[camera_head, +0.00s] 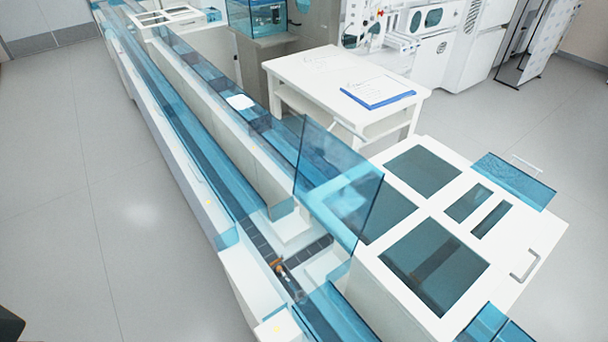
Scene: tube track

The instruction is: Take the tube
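A small tube with an orange-brown top (277,264) stands in the dark track (259,241) near the lower middle of the head view. It is small, and its lower part is hard to make out. Clear blue panels line the track on both sides of it. No gripper fingers show in this view. A dark piece at the bottom left corner may be part of my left arm, but I cannot tell. Nothing is seen touching the tube.
A tilted blue clear panel (337,180) rises behind the tube. A white cabinet with dark windows (434,268) stands to its right. Behind is a white table (310,72) with a blue-edged clipboard (378,94). The grey floor (90,230) on the left is clear.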

